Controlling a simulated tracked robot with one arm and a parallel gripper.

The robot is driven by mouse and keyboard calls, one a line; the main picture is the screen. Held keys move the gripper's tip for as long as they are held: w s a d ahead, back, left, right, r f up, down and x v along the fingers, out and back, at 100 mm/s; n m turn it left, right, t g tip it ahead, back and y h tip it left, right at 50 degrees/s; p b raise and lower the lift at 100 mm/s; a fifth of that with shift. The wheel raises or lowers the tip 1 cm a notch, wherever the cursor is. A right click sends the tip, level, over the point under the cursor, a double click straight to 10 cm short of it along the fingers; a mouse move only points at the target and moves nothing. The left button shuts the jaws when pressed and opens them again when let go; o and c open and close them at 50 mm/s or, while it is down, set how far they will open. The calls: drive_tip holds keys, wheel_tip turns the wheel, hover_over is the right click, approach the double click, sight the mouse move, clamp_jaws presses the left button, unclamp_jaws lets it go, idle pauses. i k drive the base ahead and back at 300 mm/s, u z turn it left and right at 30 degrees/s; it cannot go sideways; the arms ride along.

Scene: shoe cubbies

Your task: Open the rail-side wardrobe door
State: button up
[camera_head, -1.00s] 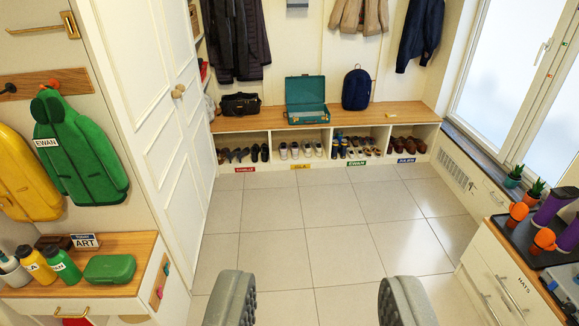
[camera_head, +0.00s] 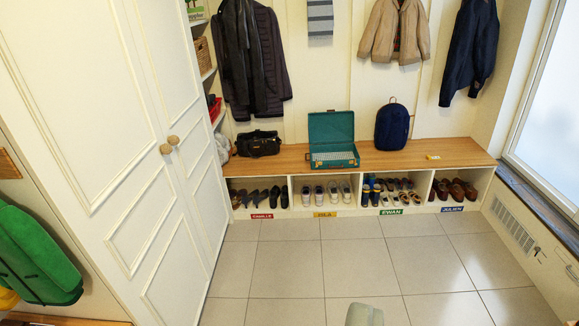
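The white panelled wardrobe fills the left of the view, with a near door (camera_head: 85,110) and a far door (camera_head: 185,200). Both look shut. Two round wooden knobs sit side by side at the meeting edges: the near door's knob (camera_head: 166,149) and the far door's knob (camera_head: 173,140). I cannot tell from this view which door is the rail-side one. Of my gripper (camera_head: 364,314), only one grey fingertip shows at the bottom edge, right of centre, well apart from the knobs. The other finger is out of view.
A wooden bench (camera_head: 280,162) with shoe cubbies runs along the back wall, holding a black bag (camera_head: 258,144), a teal case (camera_head: 331,135) and a blue backpack (camera_head: 392,125). Coats hang above. The tiled floor (camera_head: 290,270) is clear.

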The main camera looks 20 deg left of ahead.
sight(158, 29)
drive_tip(key=u, duration=0.1)
drive_tip(key=i, duration=1.25)
drive_tip(key=u, duration=0.6)
drive_tip(key=i, duration=1.25)
drive_tip(key=u, duration=0.75)
drive_tip(key=i, duration=0.65)
drive_tip(key=u, duration=0.3)
